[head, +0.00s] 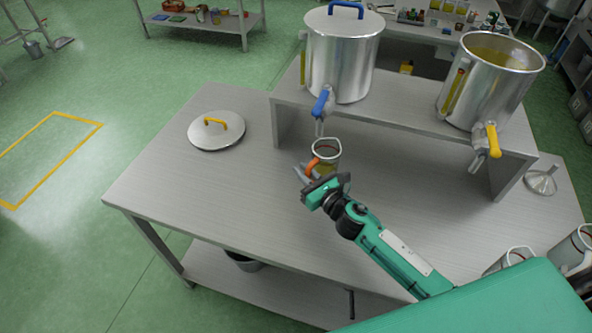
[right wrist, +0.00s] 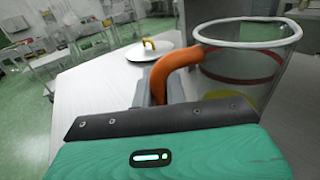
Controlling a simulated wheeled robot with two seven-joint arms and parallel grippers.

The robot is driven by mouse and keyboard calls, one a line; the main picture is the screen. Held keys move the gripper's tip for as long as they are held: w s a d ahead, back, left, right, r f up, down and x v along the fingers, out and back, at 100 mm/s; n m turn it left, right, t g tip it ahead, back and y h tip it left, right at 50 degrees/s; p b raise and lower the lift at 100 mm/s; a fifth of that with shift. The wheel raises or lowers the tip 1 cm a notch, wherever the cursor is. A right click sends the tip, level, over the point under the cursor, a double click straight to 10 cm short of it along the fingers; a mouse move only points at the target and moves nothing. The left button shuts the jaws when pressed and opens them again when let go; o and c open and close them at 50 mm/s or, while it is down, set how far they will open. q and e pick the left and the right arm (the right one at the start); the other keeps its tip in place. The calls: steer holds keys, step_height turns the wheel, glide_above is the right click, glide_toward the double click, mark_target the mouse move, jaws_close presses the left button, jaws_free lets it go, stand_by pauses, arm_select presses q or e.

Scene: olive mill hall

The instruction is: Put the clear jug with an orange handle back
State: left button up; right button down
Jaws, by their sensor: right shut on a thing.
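The clear jug with an orange handle (head: 329,151) is upright near the middle of the table, just below and in front of the blue tap. It has a red band and a little yellow at its bottom, and fills the upper right of the right wrist view (right wrist: 245,62). My right gripper (head: 309,173) is shut on its orange handle (right wrist: 175,68); its fingers are partly hidden by the handle. I cannot tell whether the jug's base touches the table. My left gripper is in neither view.
A lidded steel pot (head: 342,60) with a blue tap and an open pot (head: 490,85) with a yellow tap stand on a raised shelf (head: 410,118). A lid (head: 216,131) lies at left, a funnel (head: 541,180) at right. More clear jugs (head: 508,260) stand at lower right, partly hidden by my arm.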

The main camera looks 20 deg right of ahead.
steer(key=shift+w+a+f+b, duration=0.35)
steer(key=shift+w+f+b, duration=0.45)
steer(key=shift+f, duration=0.1)
steer(key=shift+w+a+f+b, duration=0.3)
steer(key=shift+w+f+b, duration=0.5)
steer(key=shift+f, duration=0.1)
steer(key=shift+f, duration=0.1)
steer(key=c, duration=1.9)
jaws_free()
steer(key=shift+f, duration=0.1)
steer(key=o, duration=0.5)
steer(key=shift+c, duration=0.2)
